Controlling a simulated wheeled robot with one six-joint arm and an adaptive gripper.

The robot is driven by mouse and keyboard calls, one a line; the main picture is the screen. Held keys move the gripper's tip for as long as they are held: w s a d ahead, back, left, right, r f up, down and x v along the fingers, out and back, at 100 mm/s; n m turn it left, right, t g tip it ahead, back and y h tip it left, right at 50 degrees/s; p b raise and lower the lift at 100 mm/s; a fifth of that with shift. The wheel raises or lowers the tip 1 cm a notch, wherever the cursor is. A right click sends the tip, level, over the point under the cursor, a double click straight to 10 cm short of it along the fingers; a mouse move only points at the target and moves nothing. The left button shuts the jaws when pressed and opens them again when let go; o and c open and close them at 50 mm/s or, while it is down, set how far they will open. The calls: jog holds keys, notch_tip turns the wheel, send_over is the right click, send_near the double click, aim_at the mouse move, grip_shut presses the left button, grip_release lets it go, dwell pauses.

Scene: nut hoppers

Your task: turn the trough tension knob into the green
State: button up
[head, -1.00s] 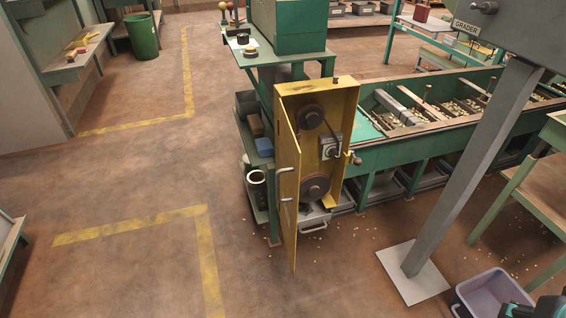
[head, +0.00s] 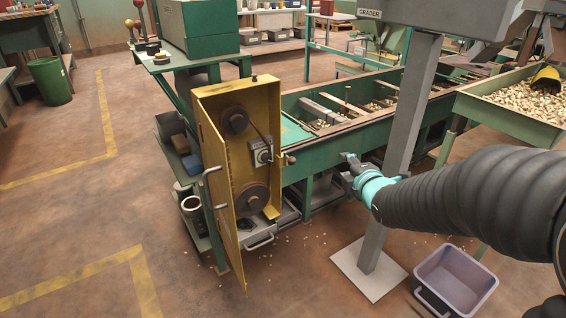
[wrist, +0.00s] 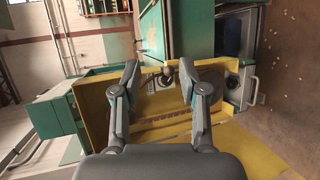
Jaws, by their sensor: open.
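The plate's markings are too small to read, so I cannot tell where the knob points. A small handle (head: 290,160) sticks out of the cabinet's right side. My gripper (head: 348,158) is right of the cabinet, apart from it, in front of the green trough. In the wrist view my gripper (wrist: 159,67) is open and empty, with the cabinet (wrist: 92,97) sideways beyond its fingers. The plate (wrist: 157,86) shows between them, partly unclear.
The cabinet door (head: 222,215) stands open toward me. A grey post (head: 402,130) on a floor plate rises beside my arm. A lilac bin (head: 455,280) sits on the floor at lower right, below a tray of nuts (head: 520,100).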

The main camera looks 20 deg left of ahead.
jog(key=w+a+f+n+y+b, duration=0.1)
jog(key=a+f+n+y+b, duration=0.1)
jog(key=a+f+n+y, duration=0.35)
jog(key=n+g+y+b, duration=0.1)
jog(key=n+g+y, duration=0.1)
jog(key=n, duration=0.4)
send_near(267, 161)
jog(key=shift+m, duration=0.25)
jog(key=x, duration=0.8)
jog(key=shift+w+a, duration=0.25)
jog(key=shift+a, duration=0.05)
grip_shut()
